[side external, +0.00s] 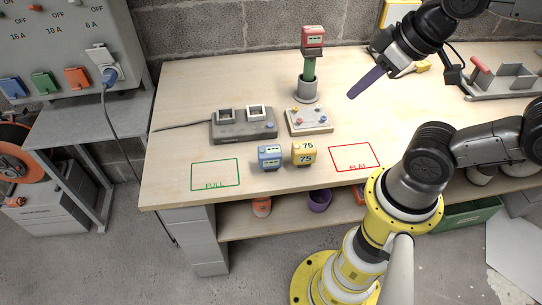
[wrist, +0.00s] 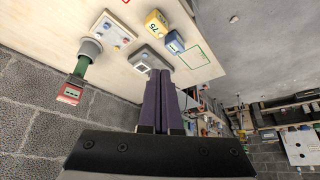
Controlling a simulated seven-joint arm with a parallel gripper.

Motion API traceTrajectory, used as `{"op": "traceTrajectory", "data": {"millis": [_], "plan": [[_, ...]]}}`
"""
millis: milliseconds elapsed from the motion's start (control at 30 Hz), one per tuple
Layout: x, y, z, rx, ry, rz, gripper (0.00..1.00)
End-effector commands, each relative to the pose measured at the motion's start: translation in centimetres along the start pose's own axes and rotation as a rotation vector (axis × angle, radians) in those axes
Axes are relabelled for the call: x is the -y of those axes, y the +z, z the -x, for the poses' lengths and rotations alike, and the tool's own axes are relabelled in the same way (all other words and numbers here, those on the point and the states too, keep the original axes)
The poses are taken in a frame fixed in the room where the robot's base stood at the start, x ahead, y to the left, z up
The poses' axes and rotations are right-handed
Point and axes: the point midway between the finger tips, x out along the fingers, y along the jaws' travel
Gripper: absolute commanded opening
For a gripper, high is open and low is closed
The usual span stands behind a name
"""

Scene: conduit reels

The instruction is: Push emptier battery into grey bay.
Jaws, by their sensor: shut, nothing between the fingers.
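A blue battery (side external: 269,157) and a yellow battery (side external: 303,153) marked 75 stand side by side near the table's front edge. They also show in the wrist view, blue (wrist: 174,43) and yellow (wrist: 156,23); the blue one's reading is too small to make out. The dark charger (side external: 243,134) behind them has two bays, a grey left frame (side external: 226,115) and a whiter right frame (side external: 257,112). A red battery (side external: 313,36) tops a green handle standing in a grey cup. My gripper (side external: 351,95), with purple fingers, is shut and empty above the table, right of the button pad.
A button pad (side external: 309,121) sits right of the charger. A green FULL outline (side external: 215,174) and a red FLAT outline (side external: 354,157) on the table are empty. A metal fixture (side external: 502,80) stands at the far right. A switch panel (side external: 62,50) is at left.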

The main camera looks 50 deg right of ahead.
Motion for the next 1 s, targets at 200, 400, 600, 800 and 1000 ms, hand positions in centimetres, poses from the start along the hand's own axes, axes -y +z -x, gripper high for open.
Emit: {"op": "traceTrajectory", "data": {"millis": [200,400,600,800,1000], "plan": [[0.00,0.00,0.00,0.000,0.000,0.000,0.00],[0.00,0.00,0.00,0.000,0.000,0.000,0.27],[0.00,0.00,0.00,0.000,0.000,0.000,0.63],[0.00,0.00,0.00,0.000,0.000,0.000,0.91],[0.00,0.00,0.00,0.000,0.000,0.000,0.91]]}}
